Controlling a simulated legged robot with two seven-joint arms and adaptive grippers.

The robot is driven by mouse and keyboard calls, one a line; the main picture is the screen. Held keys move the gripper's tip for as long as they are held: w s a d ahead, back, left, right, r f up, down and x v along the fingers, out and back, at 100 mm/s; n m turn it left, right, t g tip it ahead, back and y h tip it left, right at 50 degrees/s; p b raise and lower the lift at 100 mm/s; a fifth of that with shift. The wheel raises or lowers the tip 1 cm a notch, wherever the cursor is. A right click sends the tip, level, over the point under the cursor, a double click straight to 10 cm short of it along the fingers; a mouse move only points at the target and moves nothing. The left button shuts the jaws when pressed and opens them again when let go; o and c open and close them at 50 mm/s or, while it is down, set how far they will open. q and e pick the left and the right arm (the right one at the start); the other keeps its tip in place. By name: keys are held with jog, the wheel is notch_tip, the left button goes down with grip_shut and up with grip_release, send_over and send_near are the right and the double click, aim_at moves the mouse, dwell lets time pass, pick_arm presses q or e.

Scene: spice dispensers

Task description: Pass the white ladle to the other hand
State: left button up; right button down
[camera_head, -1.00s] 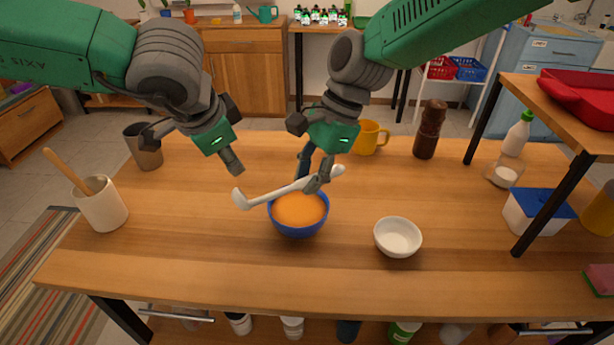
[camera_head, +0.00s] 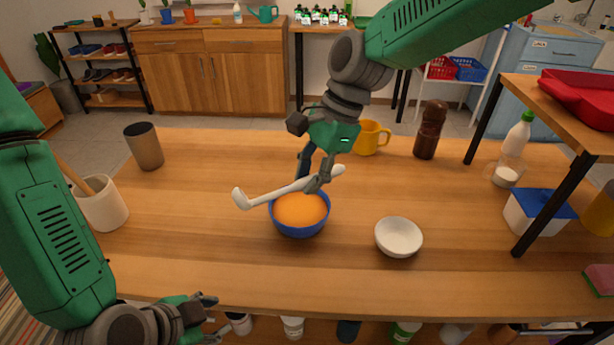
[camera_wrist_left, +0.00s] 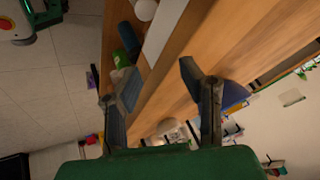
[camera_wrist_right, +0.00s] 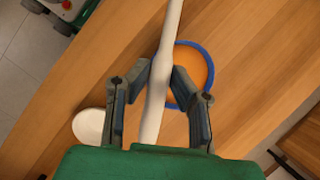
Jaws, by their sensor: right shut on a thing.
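The white ladle (camera_head: 278,190) is held in the air above the blue bowl with orange contents (camera_head: 300,214), its cup end pointing left. My right gripper (camera_head: 319,180) is shut on the ladle's handle. In the right wrist view the handle (camera_wrist_right: 158,85) passes between the fingers of the right gripper (camera_wrist_right: 160,92), with the orange-filled bowl (camera_wrist_right: 190,72) behind it. My left gripper (camera_head: 212,318) is low at the table's front edge, well apart from the ladle. In the left wrist view the left gripper (camera_wrist_left: 162,88) has its fingers spread with nothing between them.
A small white bowl (camera_head: 398,237) stands right of the blue bowl. A yellow mug (camera_head: 369,138) and a brown mill (camera_head: 430,130) stand behind. A utensil pot (camera_head: 104,208) and a metal cup (camera_head: 145,147) stand at left. The table's left-middle is clear.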

pick_arm(q)
jog(key=s+f+n+g, duration=0.3)
jog(key=s+f+n, duration=0.1)
jog(key=s, duration=0.2)
pick_arm(e)
jog(key=shift+d, duration=0.25)
jog(key=shift+a, duration=0.3)
pick_arm(q)
jog(key=s+a+f+n+g+y, duration=0.1)
jog(key=s+a+f+n+y, duration=0.1)
jog(key=a, duration=0.4)
jog(key=s+a+f+n+g+y, duration=0.1)
jog(key=s+a+f+n, duration=0.3)
jog(key=a+f+n, duration=0.1)
jog(key=shift+s+a+n+g+y, duration=0.2)
jog(key=shift+a+n+g+y, duration=0.15)
jog(key=shift+a+n, duration=0.35)
pick_arm(e)
jog(key=shift+d, duration=0.1)
pick_arm(q)
jog(key=shift+d, duration=0.1)
pick_arm(e)
jog(key=shift+d, duration=0.1)
